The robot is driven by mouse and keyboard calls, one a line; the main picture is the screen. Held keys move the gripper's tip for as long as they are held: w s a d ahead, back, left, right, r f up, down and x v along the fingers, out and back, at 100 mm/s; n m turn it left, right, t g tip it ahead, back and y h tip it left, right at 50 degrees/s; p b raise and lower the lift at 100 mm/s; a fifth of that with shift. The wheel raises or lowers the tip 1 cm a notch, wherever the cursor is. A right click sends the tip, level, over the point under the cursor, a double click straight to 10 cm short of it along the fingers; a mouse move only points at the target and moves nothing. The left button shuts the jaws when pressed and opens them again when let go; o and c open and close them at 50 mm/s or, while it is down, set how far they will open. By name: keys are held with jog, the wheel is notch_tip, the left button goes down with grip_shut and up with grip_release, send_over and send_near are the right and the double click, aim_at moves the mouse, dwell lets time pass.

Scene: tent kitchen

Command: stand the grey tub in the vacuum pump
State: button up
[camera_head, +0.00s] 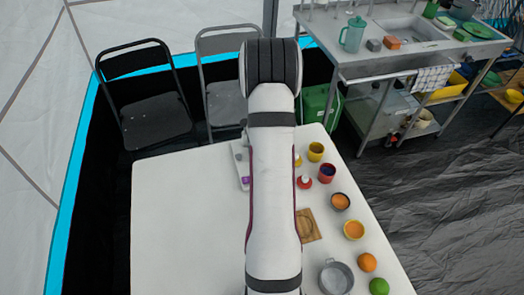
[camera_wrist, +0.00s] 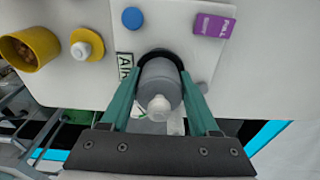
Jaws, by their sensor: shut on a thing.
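My gripper (camera_wrist: 160,108) is shut on the grey tub (camera_wrist: 158,78), with one green finger on each side of it. The tub is a grey cylinder with a pale knob at its near end. The vacuum pump (camera_wrist: 200,62) is a pale board with a blue button, a purple label and an "AIR" label. A black ring on it shows around the tub's far end; I cannot tell whether the tub is inside it or just above it. In the head view the pump (camera_head: 244,181) shows partly beside my arm, which hides my gripper and the tub.
A yellow cup (camera_wrist: 28,48) and a yellow-based piece with a white knob (camera_wrist: 86,45) stand beside the pump. Several cups, a wooden board (camera_head: 307,226), a grey pan (camera_head: 336,278), an orange (camera_head: 367,262) and a green fruit (camera_head: 379,286) line the table's right side. Its left side is clear.

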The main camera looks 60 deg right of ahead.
jog(key=shift+r, duration=0.75)
jog(key=shift+f, duration=0.8)
dwell(0.4)
jog(key=o, duration=0.7)
jog(key=shift+s+a+r, duration=0.15)
jog(key=shift+r, duration=1.7)
jog(key=shift+s+a+r, duration=0.1)
jog(key=shift+a+r, duration=0.05)
jog(key=shift+r, duration=1.65)
jog(key=shift+s+a+r, duration=0.15)
jog(key=shift+r, duration=1.7)
